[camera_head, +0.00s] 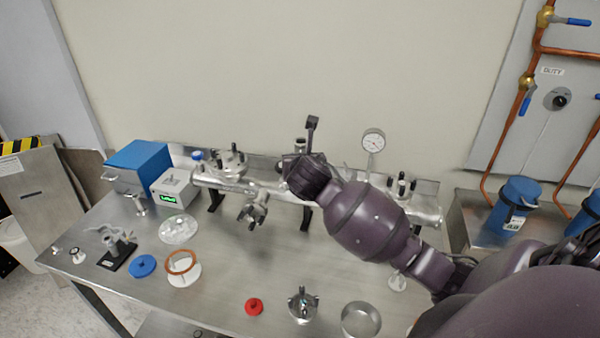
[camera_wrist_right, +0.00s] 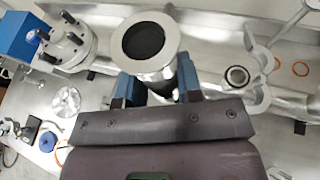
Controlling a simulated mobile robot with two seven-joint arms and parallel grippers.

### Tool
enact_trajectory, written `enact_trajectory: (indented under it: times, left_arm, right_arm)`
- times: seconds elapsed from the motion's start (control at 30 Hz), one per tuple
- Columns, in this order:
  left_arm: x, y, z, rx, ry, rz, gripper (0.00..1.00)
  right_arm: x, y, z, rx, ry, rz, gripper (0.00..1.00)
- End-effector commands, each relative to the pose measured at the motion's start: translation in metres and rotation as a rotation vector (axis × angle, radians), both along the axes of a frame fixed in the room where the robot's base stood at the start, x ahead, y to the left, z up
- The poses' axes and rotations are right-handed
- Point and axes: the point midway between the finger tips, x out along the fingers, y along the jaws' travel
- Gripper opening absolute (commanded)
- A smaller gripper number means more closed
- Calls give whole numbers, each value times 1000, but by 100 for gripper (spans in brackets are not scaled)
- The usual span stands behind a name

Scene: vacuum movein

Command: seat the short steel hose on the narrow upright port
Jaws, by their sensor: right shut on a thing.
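The short steel hose (camera_wrist_right: 145,68) is between the blue-padded fingers of my right gripper (camera_wrist_right: 155,88) in the right wrist view. Its round flanged end, with a dark opening, faces the camera. A small upright ring-topped port (camera_wrist_right: 237,77) stands on the steel pipe to the right of the hose in that view, apart from it; it looks like the narrow port. In the head view my right gripper (camera_head: 298,162) is above the middle of the manifold, with a steel end (camera_head: 300,144) showing just beyond it. The arm hides the port there. My left gripper is out of view.
A pale clamp-shaped piece (camera_wrist_right: 258,68) is close to the port.

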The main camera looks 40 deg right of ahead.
Motion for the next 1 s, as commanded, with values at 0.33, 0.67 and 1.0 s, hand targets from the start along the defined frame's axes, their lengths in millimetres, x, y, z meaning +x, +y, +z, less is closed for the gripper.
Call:
enact_trajectory:
  times: [0.33,0.67,1.0]
  left_arm:
    - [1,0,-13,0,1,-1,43]
    - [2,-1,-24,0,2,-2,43]
    - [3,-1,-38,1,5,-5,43]
  right_arm:
    - [11,-17,0,-7,1,208,6]
    - [14,-31,-2,-6,3,393,6]
    - [9,-51,-3,-5,4,595,6]
